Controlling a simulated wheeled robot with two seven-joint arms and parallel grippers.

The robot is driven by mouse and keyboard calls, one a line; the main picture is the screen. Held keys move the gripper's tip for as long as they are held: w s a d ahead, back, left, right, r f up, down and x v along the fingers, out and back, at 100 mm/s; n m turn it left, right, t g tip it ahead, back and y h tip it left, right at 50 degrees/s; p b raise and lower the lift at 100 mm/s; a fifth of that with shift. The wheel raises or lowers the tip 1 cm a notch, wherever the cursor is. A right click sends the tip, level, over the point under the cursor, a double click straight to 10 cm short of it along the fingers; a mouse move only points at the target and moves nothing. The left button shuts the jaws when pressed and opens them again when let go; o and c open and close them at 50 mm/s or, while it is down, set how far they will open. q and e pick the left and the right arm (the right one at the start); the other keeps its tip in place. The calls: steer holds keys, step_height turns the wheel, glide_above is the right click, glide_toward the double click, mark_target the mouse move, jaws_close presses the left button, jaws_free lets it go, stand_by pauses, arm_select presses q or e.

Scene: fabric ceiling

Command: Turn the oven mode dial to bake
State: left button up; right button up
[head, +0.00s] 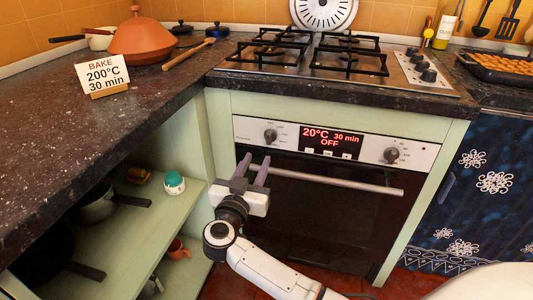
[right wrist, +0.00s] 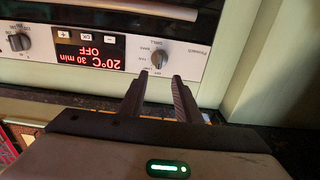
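The oven's mode dial (head: 270,136) is a dark knob at the left of the light control panel. In the right wrist view, which is upside down, the dial (right wrist: 160,57) has small mode labels around it, including bake. The display (head: 331,142) reads 20°C, 30 min, OFF. My right gripper (head: 254,161) is in front of the oven, just below and left of the dial. Its two fingers are apart with nothing between them. In the right wrist view the fingertips (right wrist: 160,75) point toward the dial without visibly gripping it. My left gripper is not in view.
A second dial (head: 391,155) is right of the display. The oven handle bar (head: 340,181) runs below the panel, close to my right gripper. A sign (head: 103,75) on the counter reads BAKE 200°C 30 min. Open shelves (head: 125,225) are at left; a gas hob (head: 315,58) is above.

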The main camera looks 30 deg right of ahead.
mark_target(268, 139)
steer(key=b+x, duration=0.3)
steer(key=x, duration=0.7)
steer(key=shift+d, duration=0.15)
jaws_close()
